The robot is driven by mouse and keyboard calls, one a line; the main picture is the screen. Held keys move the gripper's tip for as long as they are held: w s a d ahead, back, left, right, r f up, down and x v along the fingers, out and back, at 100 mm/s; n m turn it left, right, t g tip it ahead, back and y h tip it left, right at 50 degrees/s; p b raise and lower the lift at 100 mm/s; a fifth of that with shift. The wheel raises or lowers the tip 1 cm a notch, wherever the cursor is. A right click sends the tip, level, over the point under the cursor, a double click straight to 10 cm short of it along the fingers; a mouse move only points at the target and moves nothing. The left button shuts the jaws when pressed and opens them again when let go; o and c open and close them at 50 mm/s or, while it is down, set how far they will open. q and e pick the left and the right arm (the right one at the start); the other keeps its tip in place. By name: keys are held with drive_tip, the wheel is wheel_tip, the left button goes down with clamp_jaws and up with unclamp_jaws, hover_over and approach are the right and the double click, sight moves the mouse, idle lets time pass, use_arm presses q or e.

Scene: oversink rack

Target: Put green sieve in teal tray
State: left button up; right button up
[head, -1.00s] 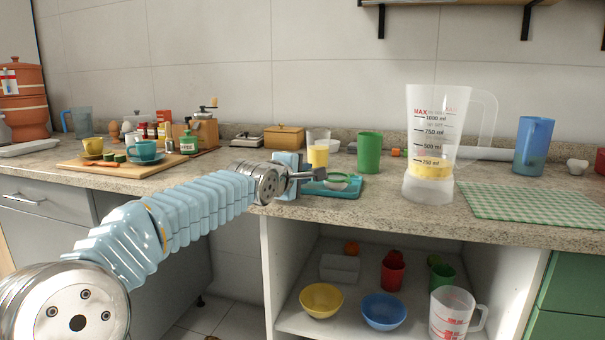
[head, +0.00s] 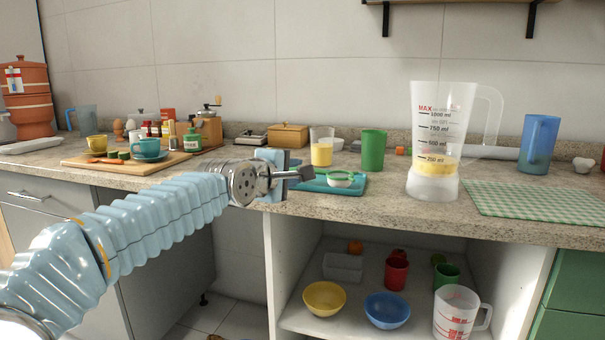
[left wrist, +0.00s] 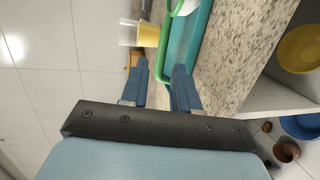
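The green sieve (head: 341,179), with a pale bowl, lies on the teal tray (head: 356,188) near the counter's front edge. My left gripper (head: 299,173) is at the tray's left end, to the left of the sieve's bowl. In the left wrist view, its two blue fingers (left wrist: 160,75) are apart. The sieve's green handle (left wrist: 163,62) runs down into the gap between them, with space visible beside it. The teal tray (left wrist: 192,48) lies beside the right finger there. Whether the sieve's bowl touches the tray floor is hard to tell. My right gripper is not in view.
A glass with yellow contents (head: 321,153) and a green cup (head: 372,150) stand behind the tray. A large measuring jug (head: 437,140) stands to its right, beside a checked cloth (head: 540,205). Below the counter is an open shelf with bowls (head: 324,298).

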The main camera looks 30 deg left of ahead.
use_arm(q)
drive_tip(key=shift+v, duration=2.25)
